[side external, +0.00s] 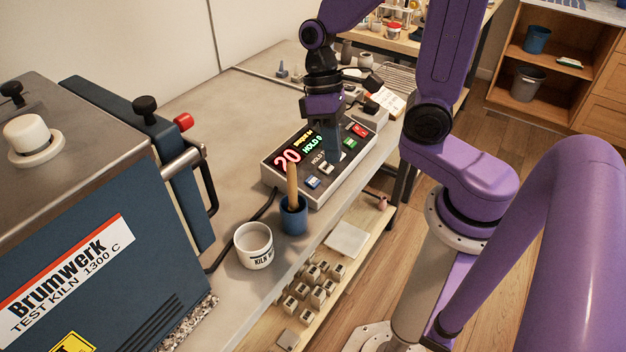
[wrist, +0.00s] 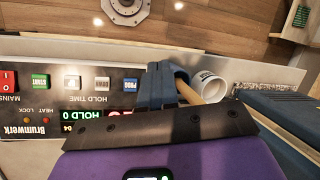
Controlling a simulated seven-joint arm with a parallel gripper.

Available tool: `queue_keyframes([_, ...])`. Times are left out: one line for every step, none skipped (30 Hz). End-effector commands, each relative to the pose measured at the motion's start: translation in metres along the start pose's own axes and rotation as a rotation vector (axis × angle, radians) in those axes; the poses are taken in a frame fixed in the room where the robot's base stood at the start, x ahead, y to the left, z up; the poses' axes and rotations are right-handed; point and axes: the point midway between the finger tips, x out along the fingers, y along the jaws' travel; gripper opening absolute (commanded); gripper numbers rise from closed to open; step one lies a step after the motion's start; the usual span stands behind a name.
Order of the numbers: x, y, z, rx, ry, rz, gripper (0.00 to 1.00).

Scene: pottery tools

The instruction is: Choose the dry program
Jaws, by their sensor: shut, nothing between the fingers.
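The kiln controller (side external: 282,178) is a grey box with a dark sloped panel on the bench; its panel also shows in the wrist view (wrist: 90,100). The keys are a blue PROG key (wrist: 131,84), two white keys (wrist: 102,84), (wrist: 72,82), a green START key (wrist: 39,81) and a red key (wrist: 8,80). My gripper (side external: 333,156) is shut and empty, pointing down over the panel and hiding part of it. I cannot tell whether it touches a key.
A blue cup (side external: 293,218) with a wooden-handled tool and a white mug (side external: 254,247) stand in front of the controller. The blue kiln (side external: 110,270) fills the left side. Several small blocks (side external: 318,283) lie on the shelf below. A cable (side external: 240,232) runs beside the kiln.

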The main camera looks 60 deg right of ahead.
Motion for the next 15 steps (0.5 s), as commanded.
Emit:
queue_keyframes([0.0, 0.001, -0.003, 0.028, 0.0, -0.016, 0.0])
queue_keyframes([0.0, 0.001, -0.004, 0.044, 0.0, -0.027, 0.0])
queue_keyframes([0.0, 0.001, -0.006, 0.065, 0.001, -0.041, 0.0])
queue_keyframes([0.0, 0.001, -0.007, 0.08, 0.001, -0.051, 0.0])
queue_keyframes([0.0, 0.001, -0.009, 0.094, 0.002, -0.061, 0.0])
queue_keyframes([0.0, 0.001, -0.011, 0.115, 0.003, -0.075, 0.0])
queue_keyframes([0.0, 0.001, -0.012, 0.13, 0.005, -0.086, 0.0])
queue_keyframes([0.0, 0.002, -0.013, 0.146, 0.007, -0.097, 0.0])
queue_keyframes([0.0, 0.002, -0.015, 0.166, 0.01, -0.111, 0.0])
queue_keyframes([-0.001, 0.002, -0.016, 0.181, 0.011, -0.121, 0.0])
queue_keyframes([-0.001, 0.002, -0.017, 0.196, 0.013, -0.133, 0.0])
queue_keyframes([-0.001, 0.003, -0.019, 0.217, 0.016, -0.148, 0.0])
queue_keyframes([-0.001, 0.003, -0.02, 0.232, 0.019, -0.158, 0.0])
queue_keyframes([-0.001, 0.003, -0.021, 0.246, 0.022, -0.169, 0.0])
queue_keyframes([-0.001, 0.003, -0.023, 0.265, 0.025, -0.184, 0.0])
